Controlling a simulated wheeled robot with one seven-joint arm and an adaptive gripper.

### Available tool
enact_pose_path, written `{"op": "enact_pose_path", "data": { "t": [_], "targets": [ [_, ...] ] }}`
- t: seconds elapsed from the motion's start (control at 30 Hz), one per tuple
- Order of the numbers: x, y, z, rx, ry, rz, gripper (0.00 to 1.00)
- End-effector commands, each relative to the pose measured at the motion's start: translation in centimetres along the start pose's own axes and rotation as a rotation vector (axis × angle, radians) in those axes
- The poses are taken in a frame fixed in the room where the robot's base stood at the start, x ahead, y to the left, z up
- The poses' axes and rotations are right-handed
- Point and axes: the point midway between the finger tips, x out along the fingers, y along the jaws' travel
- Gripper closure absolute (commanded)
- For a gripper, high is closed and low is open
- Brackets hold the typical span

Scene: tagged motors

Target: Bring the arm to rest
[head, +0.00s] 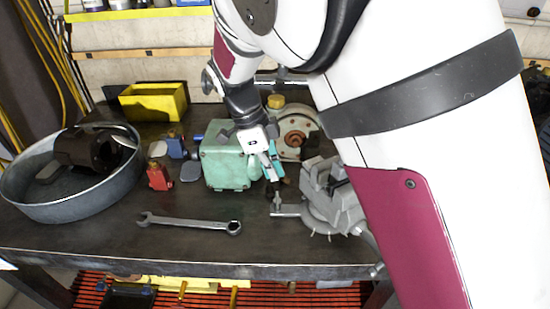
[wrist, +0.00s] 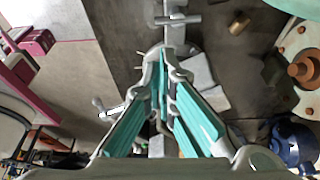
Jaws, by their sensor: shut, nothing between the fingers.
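My gripper (head: 273,183) points down over the workbench, in front of a green motor box (head: 222,160) and left of a grey vise (head: 335,200). In the wrist view its teal-padded fingers (wrist: 163,58) come together at the tips with nothing between them. The vise (wrist: 182,22) lies beyond and below the fingertips in that view. My arm comes down from the upper right of the head view and hides part of the bench. I cannot tell whether the fingertips touch anything.
A round grey tub (head: 75,203) holding a dark motor (head: 88,150) stands at the left. A yellow bin (head: 153,103) is at the back. A wrench (head: 190,223) lies near the front edge. Small red (head: 158,178) and blue (head: 175,147) parts stand left of the green box.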

Motion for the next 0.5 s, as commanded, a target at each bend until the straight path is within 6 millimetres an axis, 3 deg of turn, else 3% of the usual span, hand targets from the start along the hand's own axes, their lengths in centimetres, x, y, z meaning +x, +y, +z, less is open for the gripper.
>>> {"op": "enact_pose_path", "data": {
  "t": [0.2, 0.27, 0.37, 0.5],
  "targets": [
    [0.0, 0.0, -0.1, -0.001, -0.001, 0.0, 1.0],
    [-0.5, 0.1, -1.0, -0.021, -0.019, 0.001, 1.0],
    [-1.7, 0.5, -3.2, -0.094, -0.067, 0.0, 1.0],
    [-3.9, 1.9, -7.8, -0.257, -0.158, -0.03, 1.0]
  ]
}}
